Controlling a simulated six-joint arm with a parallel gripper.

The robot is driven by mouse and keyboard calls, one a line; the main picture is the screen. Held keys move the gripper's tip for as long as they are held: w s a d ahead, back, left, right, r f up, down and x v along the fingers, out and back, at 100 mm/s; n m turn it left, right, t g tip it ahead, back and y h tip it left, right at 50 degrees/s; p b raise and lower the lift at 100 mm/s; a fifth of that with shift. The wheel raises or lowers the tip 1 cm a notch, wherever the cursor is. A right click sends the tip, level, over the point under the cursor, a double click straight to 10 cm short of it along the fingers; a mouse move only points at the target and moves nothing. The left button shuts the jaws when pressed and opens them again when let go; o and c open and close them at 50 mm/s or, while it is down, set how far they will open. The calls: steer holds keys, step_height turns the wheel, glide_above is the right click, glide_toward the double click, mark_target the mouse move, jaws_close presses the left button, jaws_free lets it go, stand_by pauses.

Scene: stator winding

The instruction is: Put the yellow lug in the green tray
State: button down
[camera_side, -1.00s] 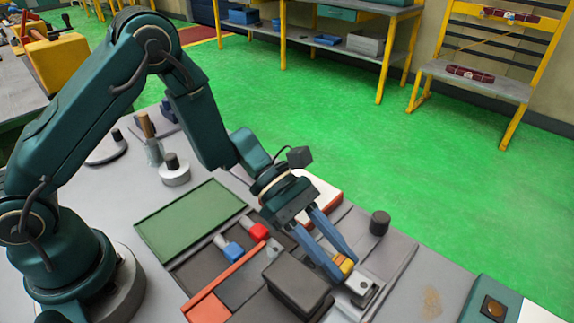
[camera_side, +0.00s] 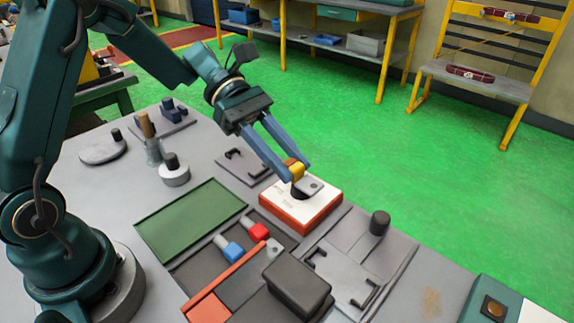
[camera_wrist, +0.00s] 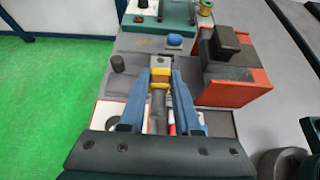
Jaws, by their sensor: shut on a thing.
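My gripper (camera_side: 296,170) is shut on the yellow lug (camera_side: 297,166), which has a yellow barrel and a flat grey tongue with a hole. The tongue points away from my fingers, and the lug appears to be held above a white-topped red box. In the wrist view my gripper (camera_wrist: 160,82) pinches the yellow lug (camera_wrist: 160,72) between blue fingers. The green tray (camera_side: 192,220) lies flat on the bench, left of my gripper in the side view, and looks empty. I do not see it in the wrist view.
The white-topped red box (camera_side: 300,207) is beneath the lug. A divided bin holds a red lug (camera_side: 256,231) and a blue lug (camera_side: 231,250). A dark block (camera_side: 297,280) and a grey fixture with black clips (camera_side: 345,275) stand nearby. A black knob (camera_side: 380,222) rises at the right.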

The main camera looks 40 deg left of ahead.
step_height(320, 180, up, 4)
steer(key=shift+r, duration=0.25)
steer(key=s+a+f+m+g+y, duration=0.4)
steer(key=s+m+g+y, duration=0.2)
steer(key=s+m, duration=0.25)
steer(key=s+a+f+m+g+y, duration=0.3)
steer(key=s+m+g+y, duration=0.3)
steer(key=s+m, duration=0.3)
steer(key=w+a+r+m+t+y, duration=0.2)
steer(key=a+r+m+t+y, duration=0.1)
steer(key=a+m+t+y, duration=0.45)
steer(key=w+a+r+m+t+y, duration=0.3)
steer(key=a+r+m+t+y, duration=0.15)
steer(key=a+m, duration=0.55)
steer(key=m, duration=0.1)
glide_above(213, 208)
step_height(213, 208, down, 14)
steer(key=shift+f, duration=2.1)
steer(key=shift+f, duration=0.1)
